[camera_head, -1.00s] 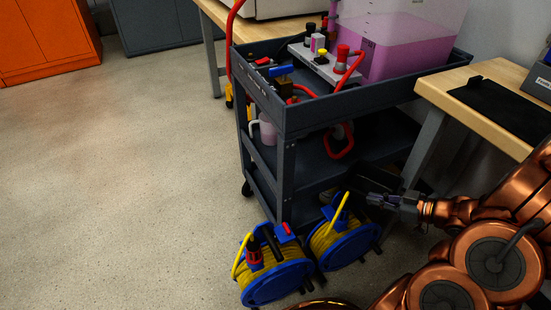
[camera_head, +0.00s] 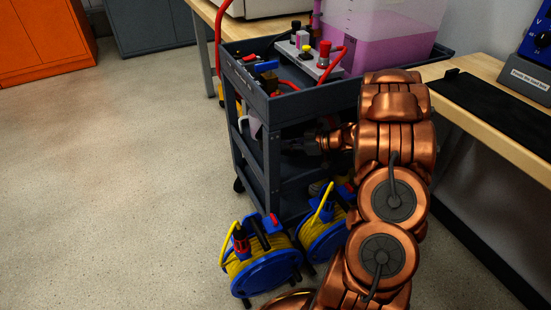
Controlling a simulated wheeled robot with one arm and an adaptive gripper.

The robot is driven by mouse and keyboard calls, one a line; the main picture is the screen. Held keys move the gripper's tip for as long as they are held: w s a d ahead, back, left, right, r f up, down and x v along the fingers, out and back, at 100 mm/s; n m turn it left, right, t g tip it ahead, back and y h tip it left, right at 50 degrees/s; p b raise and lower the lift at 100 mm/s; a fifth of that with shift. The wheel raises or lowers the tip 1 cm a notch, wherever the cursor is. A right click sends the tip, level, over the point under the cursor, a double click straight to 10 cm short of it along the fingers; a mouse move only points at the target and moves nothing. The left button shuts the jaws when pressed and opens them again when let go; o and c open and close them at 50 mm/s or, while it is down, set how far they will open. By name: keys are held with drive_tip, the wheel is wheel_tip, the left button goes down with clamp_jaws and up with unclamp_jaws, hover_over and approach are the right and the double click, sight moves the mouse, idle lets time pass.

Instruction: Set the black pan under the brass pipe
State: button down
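My gripper (camera_head: 300,147) is at the dark cart's open side, at middle shelf height, reaching in from the right. Its fingers are small and dark against the shadow, so I cannot tell whether they are open or shut. I cannot make out the black pan clearly; any dark shape by the fingers merges with the cart's shadow. A brass fitting (camera_head: 268,82) under a blue lever (camera_head: 266,67) sits at the left end of the cart's top tray. It may be the brass pipe. Its lower end is hidden by the tray wall.
The cart (camera_head: 270,170) holds a pink-filled tank (camera_head: 385,45) on top and a pale jug (camera_head: 254,126) on a lower shelf. Two yellow cable reels (camera_head: 262,262) (camera_head: 325,232) stand on the floor before it. A wooden bench (camera_head: 495,100) is at right. Floor at left is clear.

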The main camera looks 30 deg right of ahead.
wheel_tip(320, 180, down, 9)
drive_tip(key=b, duration=0.2)
drive_tip(key=shift+r+b, duration=0.1)
drive_tip(key=shift+b, duration=0.3)
